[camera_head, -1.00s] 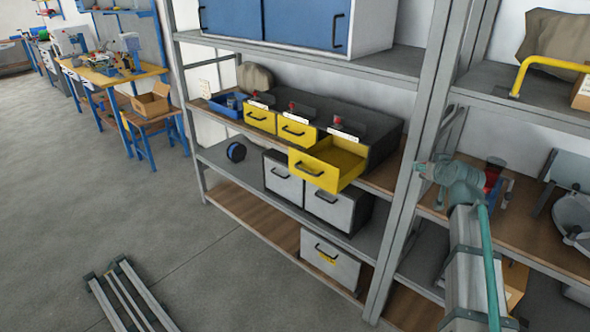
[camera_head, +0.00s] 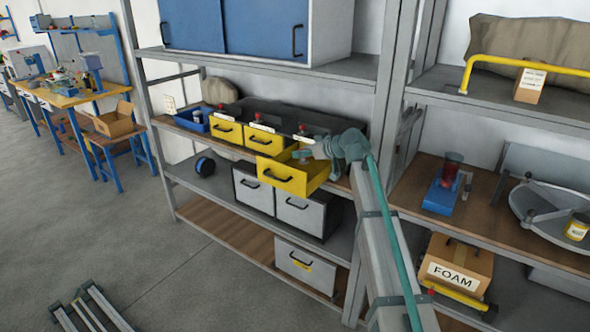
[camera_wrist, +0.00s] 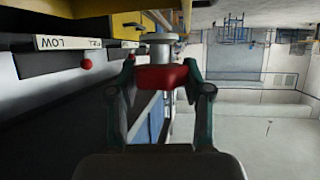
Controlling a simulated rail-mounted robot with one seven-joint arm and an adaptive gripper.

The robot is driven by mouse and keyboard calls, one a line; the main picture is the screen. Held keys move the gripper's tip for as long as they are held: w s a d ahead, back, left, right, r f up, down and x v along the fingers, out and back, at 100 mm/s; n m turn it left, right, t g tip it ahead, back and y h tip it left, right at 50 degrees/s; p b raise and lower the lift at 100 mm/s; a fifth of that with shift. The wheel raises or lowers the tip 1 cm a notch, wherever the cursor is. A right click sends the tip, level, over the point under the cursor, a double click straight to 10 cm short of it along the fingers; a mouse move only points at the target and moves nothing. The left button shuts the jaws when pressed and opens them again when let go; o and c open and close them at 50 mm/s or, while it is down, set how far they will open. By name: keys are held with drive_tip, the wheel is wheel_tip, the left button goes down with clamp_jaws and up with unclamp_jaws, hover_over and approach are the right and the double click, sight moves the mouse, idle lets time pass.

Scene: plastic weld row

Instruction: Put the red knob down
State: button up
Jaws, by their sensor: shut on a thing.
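My gripper (camera_wrist: 161,80) is shut on the red knob (camera_wrist: 162,77) in the wrist view. A grey round stem (camera_wrist: 160,45) stands out beyond the knob. In the head view my gripper (camera_head: 305,155) is at the open yellow drawer (camera_head: 290,176), by its back right part. The red of the held knob cannot be made out there. Whether the knob touches the drawer cannot be told.
Two shut yellow drawers (camera_head: 227,130) stand left of the open one, with small red balls (camera_wrist: 87,64) and labels above. Grey drawers (camera_head: 295,213) are below. A blue tray (camera_head: 440,196) with a red item and a FOAM box (camera_head: 458,270) are to the right.

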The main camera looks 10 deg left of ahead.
drive_tip(key=w+a+f, duration=0.1)
drive_tip(key=w+f, duration=0.1)
drive_tip(key=w, duration=0.1)
drive_tip(key=w+a+f+p, duration=0.1)
drive_tip(key=w+f, duration=0.2)
drive_tip(key=w, duration=0.1)
drive_tip(key=w+a+f+p, duration=0.1)
drive_tip(key=w+f, duration=0.1)
drive_tip(key=w, duration=0.1)
drive_tip(key=shift+w+f, duration=0.15)
drive_tip(key=shift+w, duration=0.15)
drive_tip(key=shift+w+a+f+p, duration=0.15)
drive_tip(key=shift+w+f+p, duration=0.45)
drive_tip(key=shift+f, duration=0.25)
drive_tip(key=shift+w+f, duration=0.1)
drive_tip(key=shift+f, duration=1.55)
drive_tip(key=shift+f, duration=0.2)
drive_tip(key=o, duration=1.2)
drive_tip(key=shift+r, duration=0.2)
drive_tip(key=b+v, duration=0.2)
drive_tip(key=v, duration=1)
drive_tip(key=shift+f, duration=0.1)
